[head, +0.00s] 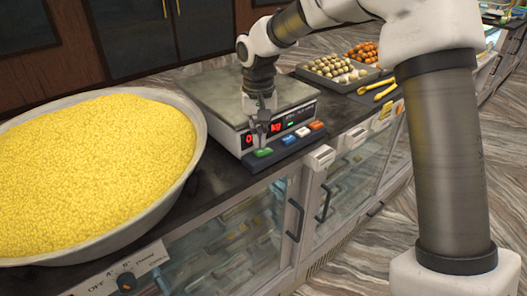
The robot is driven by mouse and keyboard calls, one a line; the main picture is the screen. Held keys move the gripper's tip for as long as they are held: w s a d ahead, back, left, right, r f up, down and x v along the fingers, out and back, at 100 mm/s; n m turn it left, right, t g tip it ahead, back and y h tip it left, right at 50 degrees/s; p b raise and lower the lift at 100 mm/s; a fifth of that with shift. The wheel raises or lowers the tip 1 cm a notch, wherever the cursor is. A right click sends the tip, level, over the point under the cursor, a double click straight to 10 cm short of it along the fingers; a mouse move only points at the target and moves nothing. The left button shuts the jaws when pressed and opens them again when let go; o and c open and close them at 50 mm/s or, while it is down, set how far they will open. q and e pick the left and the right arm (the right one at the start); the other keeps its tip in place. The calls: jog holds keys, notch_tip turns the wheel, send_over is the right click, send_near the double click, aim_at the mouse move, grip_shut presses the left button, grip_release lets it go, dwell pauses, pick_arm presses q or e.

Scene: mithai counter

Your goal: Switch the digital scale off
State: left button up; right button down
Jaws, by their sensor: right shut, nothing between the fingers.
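The digital scale (227,108) stands on the dark counter with a flat metal plate on top. Its front has a red lit display (275,128), partly hidden by my right gripper. A keypad strip sticks out at the front with a green button (264,152), a blue button (288,140), a white button (303,132) and an orange button (316,126). My right gripper (262,144) is shut and points down just above the green button. I cannot tell whether its tips touch the button. My left gripper is not in view.
A large metal pan (196,170) full of yellow grains stands left of the scale. Trays of sweets (336,84) and yellow tongs (376,86) lie to the right. Glass cabinet doors with handles and a control knob (126,282) are below the counter edge.

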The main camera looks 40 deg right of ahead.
aim_at(259, 152)
jog(key=shift+f+b, duration=0.55)
jog(key=shift+f, duration=0.7)
dwell(0.4)
notch_tip(259, 152, up, 3)
jog(key=p, duration=0.3)
jog(key=shift+w+f, duration=0.1)
jog(key=shift+b, duration=0.3)
notch_tip(259, 152, up, 2)
jog(key=shift+r, duration=1.1)
